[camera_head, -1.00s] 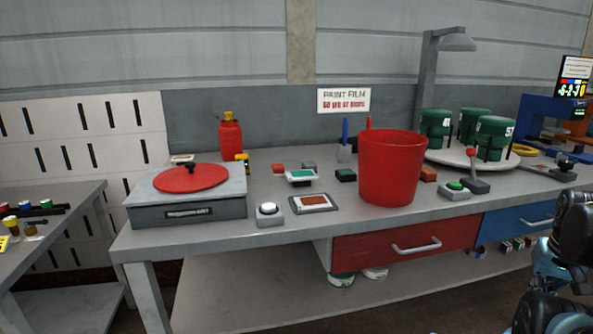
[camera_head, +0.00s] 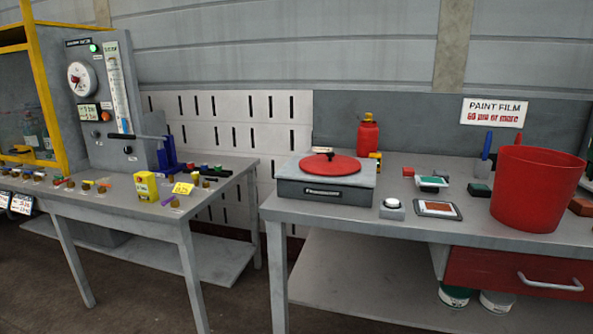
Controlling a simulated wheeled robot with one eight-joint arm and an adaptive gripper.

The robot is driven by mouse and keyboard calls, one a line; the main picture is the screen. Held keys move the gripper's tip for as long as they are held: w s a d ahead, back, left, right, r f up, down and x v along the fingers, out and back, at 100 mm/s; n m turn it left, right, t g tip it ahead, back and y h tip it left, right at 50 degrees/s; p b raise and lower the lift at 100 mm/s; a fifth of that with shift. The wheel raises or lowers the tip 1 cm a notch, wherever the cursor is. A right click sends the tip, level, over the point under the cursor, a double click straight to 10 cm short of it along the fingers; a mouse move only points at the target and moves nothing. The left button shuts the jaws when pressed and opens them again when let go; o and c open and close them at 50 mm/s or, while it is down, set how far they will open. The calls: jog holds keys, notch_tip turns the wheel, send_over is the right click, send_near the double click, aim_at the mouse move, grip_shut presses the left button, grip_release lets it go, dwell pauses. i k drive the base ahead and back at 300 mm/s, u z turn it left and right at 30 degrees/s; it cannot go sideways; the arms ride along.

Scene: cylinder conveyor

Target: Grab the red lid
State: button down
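The red lid (camera_head: 342,165) is a flat round disc with a small dark knob. It lies on top of a grey box-shaped device (camera_head: 324,191) with a label on its front, at the left end of the right workbench. A large red bucket (camera_head: 536,190) stands open on the same bench, to the right of the lid. My gripper is not in view.
A red bottle (camera_head: 367,136) stands behind the lid. A white-topped button (camera_head: 392,206) and a small framed panel (camera_head: 438,210) lie right of the device. A second table (camera_head: 120,196) with several small items stands left, with a gap between.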

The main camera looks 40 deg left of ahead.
aim_at(330, 164)
jog(key=u, duration=2.65)
jog(key=k, duration=0.95)
jog(key=z, duration=0.6)
jog(key=i, duration=0.7)
